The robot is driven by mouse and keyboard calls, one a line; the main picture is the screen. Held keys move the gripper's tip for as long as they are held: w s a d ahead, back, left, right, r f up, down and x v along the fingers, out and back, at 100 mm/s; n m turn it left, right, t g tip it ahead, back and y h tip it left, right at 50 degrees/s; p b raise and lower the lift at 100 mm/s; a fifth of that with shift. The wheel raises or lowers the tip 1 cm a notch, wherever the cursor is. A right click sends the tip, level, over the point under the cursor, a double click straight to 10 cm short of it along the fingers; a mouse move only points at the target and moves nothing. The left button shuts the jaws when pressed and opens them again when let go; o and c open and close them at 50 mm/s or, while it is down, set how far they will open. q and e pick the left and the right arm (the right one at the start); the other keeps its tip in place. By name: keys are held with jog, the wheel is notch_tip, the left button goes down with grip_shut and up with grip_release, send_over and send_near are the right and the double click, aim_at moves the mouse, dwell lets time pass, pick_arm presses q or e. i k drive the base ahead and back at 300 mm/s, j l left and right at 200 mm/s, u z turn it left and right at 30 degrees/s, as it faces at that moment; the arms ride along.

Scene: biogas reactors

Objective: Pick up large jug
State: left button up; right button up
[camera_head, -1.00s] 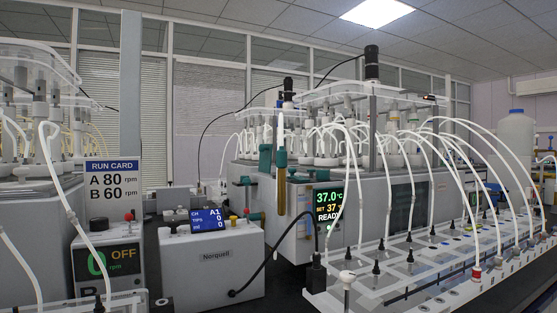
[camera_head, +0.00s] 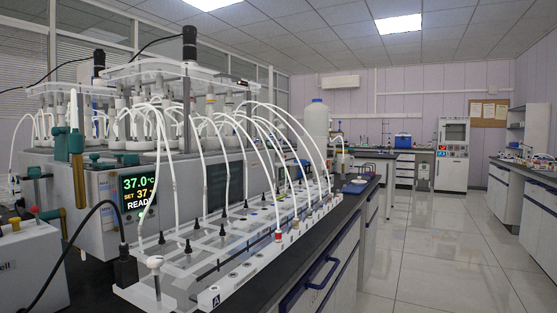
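A large whitish jug (camera_head: 316,122) with a blue cap stands upright toward the far end of the left bench, behind the reactor rig. Its lower part is partly hidden by the white tubes and other items. It is well away from me. Neither of my grippers shows in the head view, and nothing is seen touching the jug.
The reactor bath (camera_head: 96,205) with its lit display and the tube manifold (camera_head: 205,275) fill the left bench. A blue-handled drawer front (camera_head: 322,275) faces the aisle. The tiled floor (camera_head: 430,240) is open to the right, with another bench (camera_head: 527,195) beyond.

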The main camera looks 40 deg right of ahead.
aim_at(347, 157)
jog(key=z, duration=1.65)
jog(key=i+l+z, duration=0.3)
jog(key=i+l, duration=0.2)
jog(key=i, duration=0.25)
jog(key=i+l+z, duration=0.1)
jog(key=i, duration=0.45)
jog(key=i+l+z, duration=0.1)
jog(key=i+l, duration=0.2)
jog(key=i, duration=0.25)
jog(key=i+l+z, duration=0.1)
jog(key=i, duration=0.45)
